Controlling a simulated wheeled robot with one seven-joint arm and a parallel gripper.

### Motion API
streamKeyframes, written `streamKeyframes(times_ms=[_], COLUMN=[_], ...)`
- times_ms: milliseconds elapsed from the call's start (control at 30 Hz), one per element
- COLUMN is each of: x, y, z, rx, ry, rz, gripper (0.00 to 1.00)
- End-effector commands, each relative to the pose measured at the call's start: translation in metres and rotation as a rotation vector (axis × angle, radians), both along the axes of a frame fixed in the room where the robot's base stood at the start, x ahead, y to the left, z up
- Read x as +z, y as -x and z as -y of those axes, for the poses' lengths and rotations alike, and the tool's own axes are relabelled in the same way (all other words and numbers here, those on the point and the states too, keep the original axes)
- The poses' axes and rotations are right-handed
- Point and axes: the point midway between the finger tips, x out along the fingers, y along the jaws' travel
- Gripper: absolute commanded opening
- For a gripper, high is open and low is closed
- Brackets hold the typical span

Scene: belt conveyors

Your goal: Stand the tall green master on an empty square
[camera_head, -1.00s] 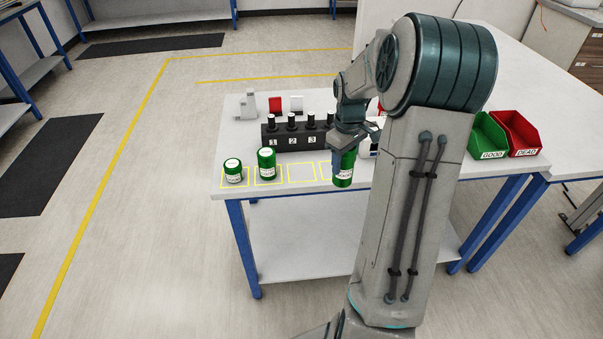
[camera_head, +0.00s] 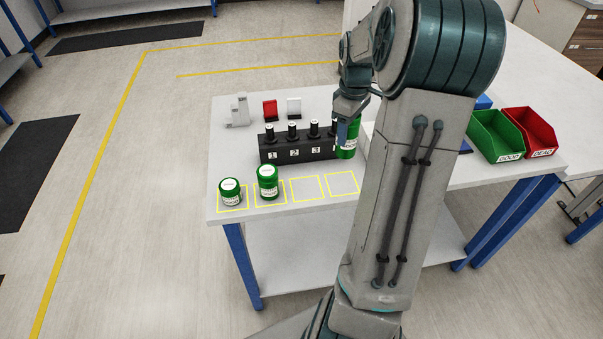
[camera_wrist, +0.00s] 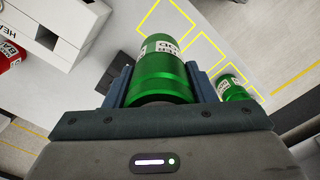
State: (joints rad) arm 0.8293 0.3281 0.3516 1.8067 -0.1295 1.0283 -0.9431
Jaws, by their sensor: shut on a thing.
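My gripper (camera_head: 349,122) is shut on a tall green cylinder (camera_head: 347,142) with a white label, the green master. It hangs upright above the table, behind the row of yellow squares. In the wrist view the green master (camera_wrist: 165,60) sits between the two blue-grey fingers. The third square (camera_head: 307,188) and the fourth square (camera_head: 342,183) are empty. A short green cylinder (camera_head: 230,192) stands on the first square, and a taller green cylinder (camera_head: 267,183) on the second. The master's lower end stays clear of the squares in the head view.
A black rack (camera_head: 296,151) with numbered posts stands behind the squares. A green bin (camera_head: 496,135) and a red bin (camera_head: 530,133) stand at right.

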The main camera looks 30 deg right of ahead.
Motion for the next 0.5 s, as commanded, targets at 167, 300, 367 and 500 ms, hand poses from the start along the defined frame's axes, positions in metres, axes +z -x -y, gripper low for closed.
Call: streamKeyframes(times_ms=[167,300,367,500], x=[-0.018,-0.037,-0.045,-0.059], y=[-0.003,-0.008,-0.01,-0.015], z=[-0.03,-0.06,-0.072,-0.094], rx=[-0.004,-0.008,-0.007,-0.008], ry=[-0.003,-0.003,-0.002,-0.001], rz=[-0.004,-0.004,-0.004,-0.002], gripper=[0.13,0.13,0.13,0.13])
